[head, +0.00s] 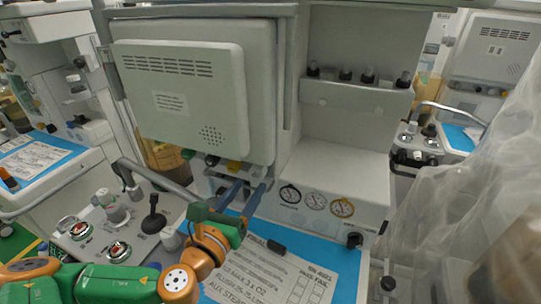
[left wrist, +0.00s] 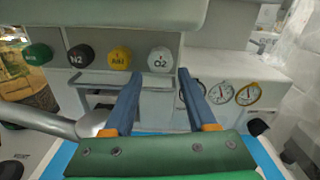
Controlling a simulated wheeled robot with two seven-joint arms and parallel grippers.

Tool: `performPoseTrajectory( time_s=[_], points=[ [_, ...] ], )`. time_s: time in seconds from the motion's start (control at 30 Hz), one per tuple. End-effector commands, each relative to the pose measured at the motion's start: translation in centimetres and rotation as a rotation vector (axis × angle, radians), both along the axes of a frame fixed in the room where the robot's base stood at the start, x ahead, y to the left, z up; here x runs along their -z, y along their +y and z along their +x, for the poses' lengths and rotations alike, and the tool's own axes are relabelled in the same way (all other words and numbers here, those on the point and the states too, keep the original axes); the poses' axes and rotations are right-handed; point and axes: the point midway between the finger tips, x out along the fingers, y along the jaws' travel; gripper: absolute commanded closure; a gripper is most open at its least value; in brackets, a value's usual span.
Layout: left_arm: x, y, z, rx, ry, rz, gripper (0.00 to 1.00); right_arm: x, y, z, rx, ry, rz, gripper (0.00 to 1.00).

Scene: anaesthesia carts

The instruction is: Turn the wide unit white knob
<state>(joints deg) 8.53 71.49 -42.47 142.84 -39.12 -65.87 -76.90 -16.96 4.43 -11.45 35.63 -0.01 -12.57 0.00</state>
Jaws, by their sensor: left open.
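The white knob (left wrist: 160,59), marked O2, sits at the right end of a row of knobs on the wide unit's front in the left wrist view. In the head view I cannot clearly make it out below the big grey monitor housing. My left gripper (head: 249,184) reaches up toward that row with its two blue fingers spread. In the left wrist view the left gripper (left wrist: 160,74) is open and empty, its fingertips on either side of the white knob's lower edge. I cannot tell whether they touch it. My right gripper is not in view.
Left of the white knob are a yellow knob (left wrist: 119,57), a black N2 knob (left wrist: 81,57) and a green knob (left wrist: 38,54). Round gauges (head: 315,201) lie to the right. The monitor housing (head: 185,95) overhangs the row. A translucent drape (head: 440,210) hangs at the right.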

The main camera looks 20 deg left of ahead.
Motion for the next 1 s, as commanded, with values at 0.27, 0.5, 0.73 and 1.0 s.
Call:
performPoseTrajectory(
  time_s=[0.27, 0.5, 0.73, 1.0],
  points=[
    [0.0, 0.2, 3.0, -0.001, -0.007, -0.003, 0.43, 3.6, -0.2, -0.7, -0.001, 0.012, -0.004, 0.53],
    [-0.1, 0.4, 6.4, -0.001, -0.001, -0.001, 0.43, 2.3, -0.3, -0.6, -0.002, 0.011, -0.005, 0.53],
    [0.1, 0.4, 7.0, 0.001, 0.000, 0.001, 0.43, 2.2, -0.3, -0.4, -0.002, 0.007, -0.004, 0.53],
    [0.1, 0.4, 7.0, 0.001, 0.000, 0.000, 0.83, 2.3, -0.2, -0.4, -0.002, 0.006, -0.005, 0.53]
  ],
)
